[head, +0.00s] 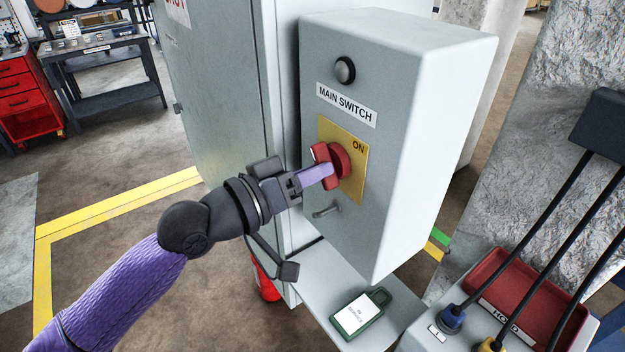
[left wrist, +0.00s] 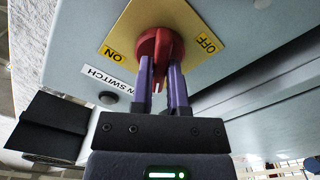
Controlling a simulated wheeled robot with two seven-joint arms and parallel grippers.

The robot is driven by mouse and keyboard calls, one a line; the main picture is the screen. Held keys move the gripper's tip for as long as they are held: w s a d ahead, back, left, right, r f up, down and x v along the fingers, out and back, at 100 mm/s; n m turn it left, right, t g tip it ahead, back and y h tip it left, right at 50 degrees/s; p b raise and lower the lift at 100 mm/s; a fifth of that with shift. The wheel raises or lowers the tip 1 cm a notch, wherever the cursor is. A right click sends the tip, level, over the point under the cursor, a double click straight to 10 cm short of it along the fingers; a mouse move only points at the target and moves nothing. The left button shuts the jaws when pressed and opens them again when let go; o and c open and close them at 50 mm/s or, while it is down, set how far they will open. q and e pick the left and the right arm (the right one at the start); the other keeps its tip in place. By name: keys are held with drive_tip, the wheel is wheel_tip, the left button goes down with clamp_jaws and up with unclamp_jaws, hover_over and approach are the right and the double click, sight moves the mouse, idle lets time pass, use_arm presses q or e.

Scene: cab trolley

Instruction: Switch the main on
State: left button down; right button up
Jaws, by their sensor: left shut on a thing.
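The main switch box (head: 375,220) is a grey cabinet with a "MAIN SWITCH" label (head: 346,104) and a dark round lamp (head: 345,70). Its yellow plate (head: 353,183) carries a red rotary handle (head: 342,160). "ON" shows at the plate's upper right in the head view; "OFF" is hidden there but shows in the left wrist view (left wrist: 207,42). My left gripper (head: 316,174) is shut on the red handle, its purple fingers on either side of the grip bar (left wrist: 162,60). I cannot tell exactly which mark the handle points to. My right gripper is not in view.
A small metal hasp (head: 326,211) juts out below the plate. A green padlock with a white tag (head: 360,314) lies on a shelf below the box. A red tray (head: 500,268) and cabled plugs (head: 451,318) stand at the lower right. Open floor lies to the left.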

use_arm(q)
drive_tip(key=shift+f+m+b, duration=0.1)
drive_tip(key=shift+m+b, duration=1.05)
drive_tip(key=shift+m, duration=2.25)
drive_tip(key=c, duration=0.6)
unclamp_jaws()
drive_tip(key=b+v, duration=0.2)
drive_tip(key=v, duration=0.8)
